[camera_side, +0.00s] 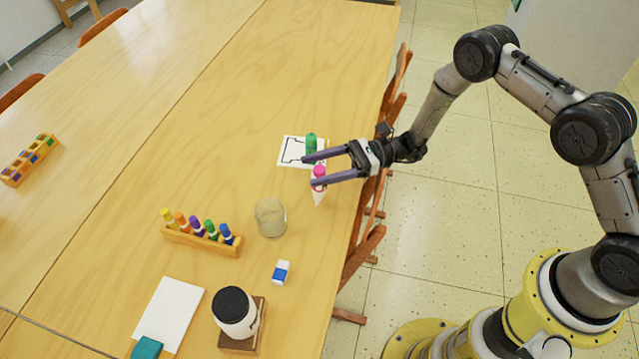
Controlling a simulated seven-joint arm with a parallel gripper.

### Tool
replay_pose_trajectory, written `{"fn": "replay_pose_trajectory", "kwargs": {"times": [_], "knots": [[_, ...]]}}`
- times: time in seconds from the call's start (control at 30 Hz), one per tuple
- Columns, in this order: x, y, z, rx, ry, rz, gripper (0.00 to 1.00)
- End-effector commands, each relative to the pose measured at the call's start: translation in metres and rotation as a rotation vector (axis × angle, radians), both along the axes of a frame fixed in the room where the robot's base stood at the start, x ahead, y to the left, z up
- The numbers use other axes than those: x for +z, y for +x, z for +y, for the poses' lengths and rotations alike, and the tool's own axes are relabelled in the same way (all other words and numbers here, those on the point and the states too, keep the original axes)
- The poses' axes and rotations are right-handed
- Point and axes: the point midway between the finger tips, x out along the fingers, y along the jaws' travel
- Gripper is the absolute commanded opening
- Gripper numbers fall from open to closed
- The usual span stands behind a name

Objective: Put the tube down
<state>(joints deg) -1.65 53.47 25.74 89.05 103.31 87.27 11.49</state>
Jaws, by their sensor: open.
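A white tube with a pink cap (319,171) is near the table's right edge, seemingly upright. My gripper (311,170) is open and reaches in from the right with two purple fingers. The nearer finger crosses in front of the tube just below its cap, and the cap shows in the gap between the fingers. I cannot tell whether either finger touches the tube. A green tube-like item (311,142) stands by the farther finger, on a white sheet with a black outline (289,150).
A wooden rack of coloured markers (200,241), a beige rounded object (270,217), a blue-and-white eraser (281,272), a black-lidded jar (236,313), white paper (168,312) and a teal block (146,348) stand nearer. Another rack (29,158) is far left. Chairs line the right edge.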

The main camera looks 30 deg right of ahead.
Motion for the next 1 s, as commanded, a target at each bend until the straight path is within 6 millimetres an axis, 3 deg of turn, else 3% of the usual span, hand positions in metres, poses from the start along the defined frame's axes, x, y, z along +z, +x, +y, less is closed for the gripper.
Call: {"fn": "replay_pose_trajectory", "kwargs": {"times": [0.03, 0.2, 0.53, 0.9, 1.0], "knots": [[-0.009, 0.0, 0.001, 0.0, 0.0, 0.002, 0.68], [-0.005, 0.005, 0.025, 0.003, -0.004, -0.002, 0.68], [-0.005, 0.006, 0.029, -0.001, -0.003, -0.001, 0.67], [-0.005, 0.006, 0.029, 0.0, -0.003, -0.001, 0.0], [-0.005, 0.006, 0.029, 0.0, -0.003, -0.001, 0.0]]}}
